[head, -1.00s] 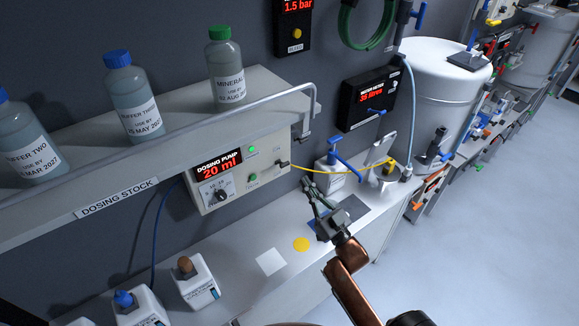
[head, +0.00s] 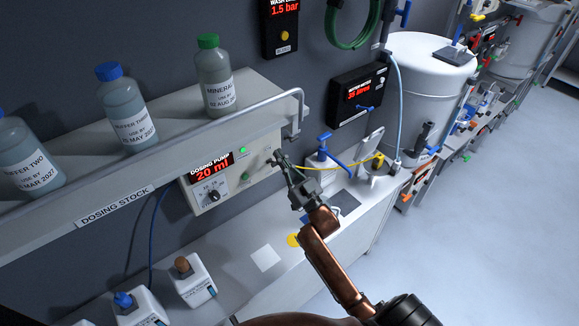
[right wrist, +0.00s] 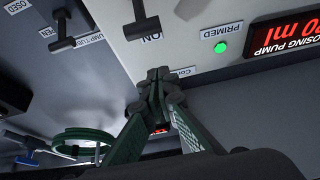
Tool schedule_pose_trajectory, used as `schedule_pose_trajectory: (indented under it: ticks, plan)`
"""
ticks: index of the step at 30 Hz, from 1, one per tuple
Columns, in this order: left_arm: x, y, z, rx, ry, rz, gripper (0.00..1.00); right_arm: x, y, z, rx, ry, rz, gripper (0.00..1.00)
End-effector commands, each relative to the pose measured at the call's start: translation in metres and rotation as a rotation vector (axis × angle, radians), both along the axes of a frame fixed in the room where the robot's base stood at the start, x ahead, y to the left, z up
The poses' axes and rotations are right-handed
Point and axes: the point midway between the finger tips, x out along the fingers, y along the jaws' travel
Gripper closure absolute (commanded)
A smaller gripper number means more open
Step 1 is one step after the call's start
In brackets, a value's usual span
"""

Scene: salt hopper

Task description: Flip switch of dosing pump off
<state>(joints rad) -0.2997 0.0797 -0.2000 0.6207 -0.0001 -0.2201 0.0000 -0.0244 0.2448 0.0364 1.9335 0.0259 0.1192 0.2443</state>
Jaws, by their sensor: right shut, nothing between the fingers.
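The dosing pump (head: 230,172) is a pale box under the shelf, with a red "20 ml" display, a lit green light and a dial. It also shows, upside down, in the right wrist view (right wrist: 205,22). There its dark switch lever (right wrist: 141,24) stands beside the "ON" label. My right gripper (head: 277,158) is in front of the pump's right side and hides the switch in the head view. In the right wrist view its shut, empty fingertips (right wrist: 160,82) appear just below the lever, visibly apart from it. My left gripper is not in view.
A shelf rail (head: 240,115) runs above the pump, with bottles on the shelf. A black water meter (head: 357,95) hangs behind. The bench front is partly clear.

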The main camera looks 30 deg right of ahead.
Motion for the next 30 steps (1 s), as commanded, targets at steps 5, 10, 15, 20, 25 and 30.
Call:
schedule_pose_trajectory:
  ticks: [5, 10, 15, 20, 25, 30]
  plan:
    - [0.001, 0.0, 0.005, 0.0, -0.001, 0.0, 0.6, 0.001, -0.001, -0.031, 0.002, 0.007, -0.001, 1.0]
    - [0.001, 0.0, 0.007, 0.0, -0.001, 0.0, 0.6, 0.002, 0.0, -0.041, 0.001, 0.005, -0.001, 1.0]
    - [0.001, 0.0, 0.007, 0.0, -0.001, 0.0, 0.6, 0.002, 0.0, -0.043, 0.001, 0.005, 0.0, 1.0]
    - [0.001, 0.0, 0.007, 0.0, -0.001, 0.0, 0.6, 0.002, 0.0, -0.043, 0.001, 0.004, 0.0, 1.0]
    - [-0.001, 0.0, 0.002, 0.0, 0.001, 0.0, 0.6, 0.003, 0.002, -0.044, 0.002, -0.004, 0.003, 1.0]
    - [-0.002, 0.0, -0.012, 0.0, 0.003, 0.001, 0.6, 0.007, 0.01, -0.048, 0.005, -0.036, 0.017, 1.0]
